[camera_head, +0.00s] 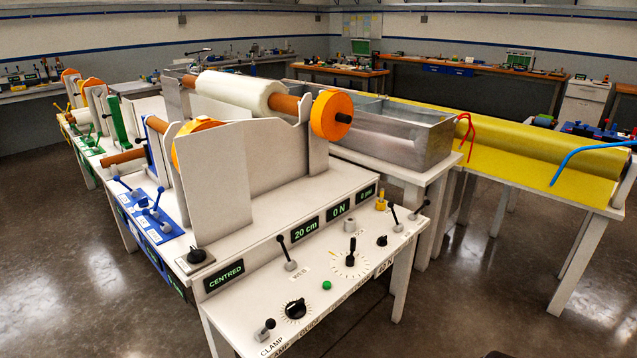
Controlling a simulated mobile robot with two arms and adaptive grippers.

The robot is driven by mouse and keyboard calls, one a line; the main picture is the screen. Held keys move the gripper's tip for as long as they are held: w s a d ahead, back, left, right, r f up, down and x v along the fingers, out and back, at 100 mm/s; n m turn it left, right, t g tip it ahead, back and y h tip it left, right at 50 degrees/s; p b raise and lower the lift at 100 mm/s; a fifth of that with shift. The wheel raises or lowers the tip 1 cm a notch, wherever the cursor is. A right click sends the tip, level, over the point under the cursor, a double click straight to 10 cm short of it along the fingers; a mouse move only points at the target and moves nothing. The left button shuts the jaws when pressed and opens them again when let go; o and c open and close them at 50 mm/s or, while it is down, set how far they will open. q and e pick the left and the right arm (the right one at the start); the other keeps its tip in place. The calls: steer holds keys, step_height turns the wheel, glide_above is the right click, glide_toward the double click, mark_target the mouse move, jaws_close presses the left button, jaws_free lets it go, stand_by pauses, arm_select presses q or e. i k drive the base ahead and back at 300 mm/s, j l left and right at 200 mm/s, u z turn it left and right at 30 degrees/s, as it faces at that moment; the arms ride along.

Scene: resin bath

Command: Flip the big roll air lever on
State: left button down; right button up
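The big white roll (238,92) sits on a brown core with an orange end disc (332,115) over the white machine. The front control panel (335,290) carries several levers. Blue-knobbed levers (152,205) stand on a blue plate at the left. I cannot read which lever is the big roll air lever.
Green displays read "CENTRED" (225,278), "20 cm" (305,229) and "0 N" (341,209). A metal bath (430,140) stands behind the machine. A yellow-covered table (520,170) with red and blue hoses is at right. The floor in front is clear.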

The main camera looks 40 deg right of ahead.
mark_target(391, 204)
steer(key=z, duration=1.95)
steer(key=i+l+u, duration=0.15)
steer(key=i+l, duration=0.4)
steer(key=l, duration=0.15)
